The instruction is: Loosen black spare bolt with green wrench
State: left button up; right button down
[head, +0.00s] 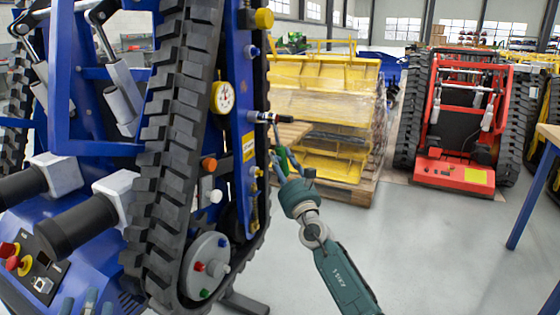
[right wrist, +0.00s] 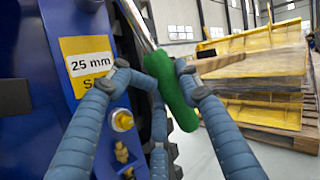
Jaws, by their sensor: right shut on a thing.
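The green wrench shows in the head view as a green handle (head: 281,160) with a thin metal shaft running up to a black bolt end (head: 264,117) on the blue carrier's side. Whether the wrench head is seated on this bolt is too small to tell. My right gripper (head: 290,172) is shut on the green handle. In the right wrist view its blue-grey fingers close around the handle (right wrist: 178,95), and the metal shaft runs up left out of the picture. My left gripper (head: 88,303) shows only as fingertips at the bottom left edge, apart from the bolt.
Yellow parts on a pallet (head: 340,187) and a red carrier (head: 455,170) stand behind.

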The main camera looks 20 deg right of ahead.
jog(key=shift+w+a+f, duration=0.1)
pick_arm(q)
jog(key=s+r+t+h+b, duration=0.1)
jog(key=s+r+t+h, duration=0.1)
jog(key=s+r+t, duration=0.3)
jog(key=shift+s+a+r+b, duration=0.15)
jog(key=shift+s+r+b, duration=0.2)
jog(key=shift+r, duration=1.75)
pick_arm(e)
jog(key=shift+n, duration=0.3)
pick_arm(q)
jog(key=shift+w, duration=0.1)
